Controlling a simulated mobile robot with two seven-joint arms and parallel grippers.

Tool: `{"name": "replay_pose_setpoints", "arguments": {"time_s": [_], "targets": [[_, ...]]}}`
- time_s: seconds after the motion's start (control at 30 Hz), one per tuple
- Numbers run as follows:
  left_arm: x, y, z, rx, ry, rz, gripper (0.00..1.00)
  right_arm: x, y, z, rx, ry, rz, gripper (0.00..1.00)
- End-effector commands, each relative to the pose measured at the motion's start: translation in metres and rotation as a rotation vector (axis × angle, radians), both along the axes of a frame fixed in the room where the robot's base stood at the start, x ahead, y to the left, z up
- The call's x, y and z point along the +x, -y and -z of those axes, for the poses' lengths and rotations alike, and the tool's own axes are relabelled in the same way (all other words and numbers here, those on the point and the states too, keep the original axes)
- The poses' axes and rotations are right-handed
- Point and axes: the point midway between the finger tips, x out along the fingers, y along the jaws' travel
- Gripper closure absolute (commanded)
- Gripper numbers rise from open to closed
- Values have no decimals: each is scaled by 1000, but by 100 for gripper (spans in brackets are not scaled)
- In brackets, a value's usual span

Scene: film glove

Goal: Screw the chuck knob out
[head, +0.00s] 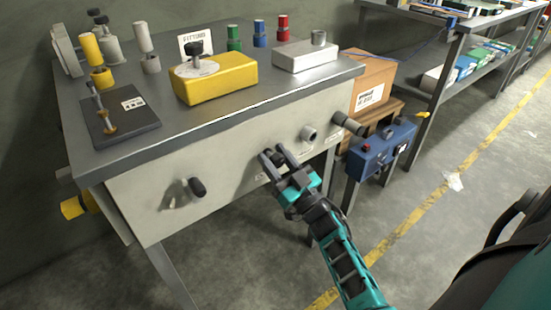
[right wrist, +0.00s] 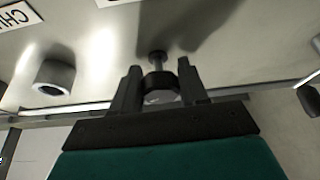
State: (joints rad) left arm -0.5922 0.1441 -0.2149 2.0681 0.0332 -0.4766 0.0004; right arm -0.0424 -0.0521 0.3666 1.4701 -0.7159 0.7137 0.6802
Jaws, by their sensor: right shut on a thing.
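The chuck knob (right wrist: 160,84) is a dark round knob on a short shaft at the bench's pale front panel (head: 235,150). In the right wrist view it sits between the two dark fingers of my right gripper (right wrist: 158,90), which is shut on it. In the head view my right gripper (head: 276,158) reaches the panel from below right, and its fingers largely cover the knob. How far the shaft stands out cannot be told. My left gripper is not in view.
A second black knob (head: 197,187) sticks out at left on the panel. A pale round collar (head: 308,132) and another dark knob (head: 347,124) are to the right. A blue box (head: 375,150) stands right of the bench. The floor in front is clear.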

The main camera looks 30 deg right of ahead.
Motion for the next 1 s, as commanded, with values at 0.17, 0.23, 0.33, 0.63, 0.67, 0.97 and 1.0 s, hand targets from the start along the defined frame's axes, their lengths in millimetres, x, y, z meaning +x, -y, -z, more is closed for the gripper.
{"name": "replay_pose_setpoints", "arguments": {"time_s": [0.17, 0.23, 0.33, 0.63, 0.67, 0.97, 1.0], "targets": [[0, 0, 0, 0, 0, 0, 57, 0, 0, 0, 0, -1, 1, 81], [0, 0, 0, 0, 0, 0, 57, 0, 0, 0, 0, -1, 1, 88], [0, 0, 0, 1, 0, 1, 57, 0, 1, 0, -2, -1, 1, 88], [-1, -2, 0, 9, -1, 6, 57, 0, 1, 0, -79, 4, -1, 89], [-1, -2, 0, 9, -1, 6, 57, 0, 1, 0, -97, 5, -1, 89], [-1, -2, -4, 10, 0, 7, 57, 0, 1, 0, -340, 24, -3, 89], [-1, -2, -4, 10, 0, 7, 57, 0, 1, 0, -379, 27, -3, 89]]}}
